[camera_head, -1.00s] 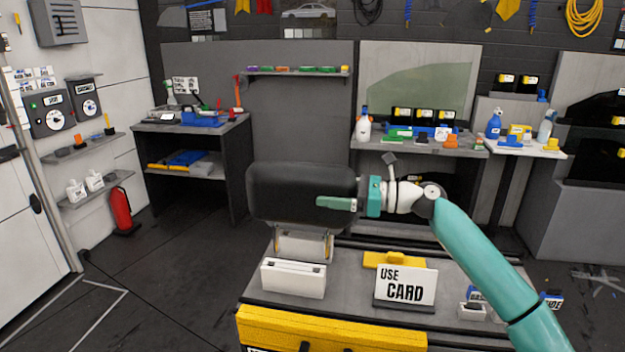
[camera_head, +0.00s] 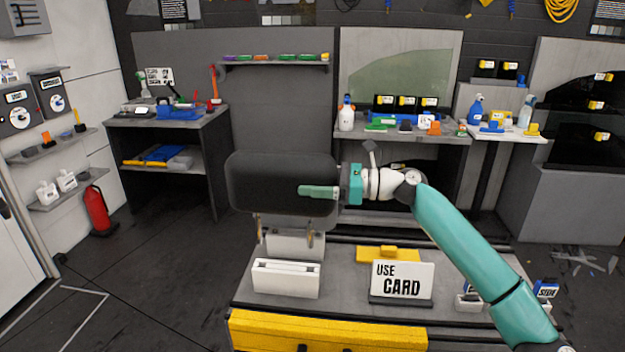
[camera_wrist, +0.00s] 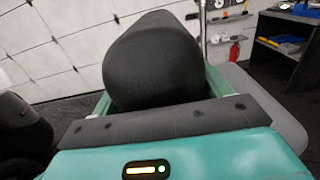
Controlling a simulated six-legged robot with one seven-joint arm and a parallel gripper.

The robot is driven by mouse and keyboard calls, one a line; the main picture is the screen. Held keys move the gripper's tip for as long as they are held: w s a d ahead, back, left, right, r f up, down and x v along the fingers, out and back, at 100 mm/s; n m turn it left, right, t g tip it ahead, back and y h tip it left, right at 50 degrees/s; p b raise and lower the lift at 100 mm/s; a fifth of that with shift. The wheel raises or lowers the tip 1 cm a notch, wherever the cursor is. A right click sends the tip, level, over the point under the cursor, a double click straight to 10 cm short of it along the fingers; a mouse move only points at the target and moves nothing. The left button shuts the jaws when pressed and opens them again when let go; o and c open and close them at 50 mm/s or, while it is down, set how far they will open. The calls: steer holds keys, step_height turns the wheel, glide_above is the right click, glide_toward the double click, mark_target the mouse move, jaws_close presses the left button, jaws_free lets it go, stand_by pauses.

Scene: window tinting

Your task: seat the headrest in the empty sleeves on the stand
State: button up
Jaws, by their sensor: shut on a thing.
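The black padded headrest (camera_head: 268,182) is held upright above the workbench, its two thin posts (camera_head: 310,238) pointing down. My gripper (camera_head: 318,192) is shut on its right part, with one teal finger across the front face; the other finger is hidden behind. In the wrist view the headrest (camera_wrist: 155,65) sits between the jaws. Below the posts is a pale grey block (camera_head: 293,246), with a white box-like piece (camera_head: 286,279) in front; I cannot tell which is the stand. The posts overlap the grey block in the picture. Sleeve openings and post contact cannot be made out.
The workbench (camera_head: 340,290) has a yellow front. On it are a "USE CARD" sign (camera_head: 402,281), a yellow block (camera_head: 388,254) and small holders at right. Side tables stand behind. Open floor (camera_head: 150,280) lies to the left.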

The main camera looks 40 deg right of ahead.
mark_target(315, 202)
steer(key=shift+f, duration=2.9)
step_height(315, 202, down, 9)
stand_by(3.9)
steer(key=o, duration=1.4)
steer(key=shift+f, duration=0.1)
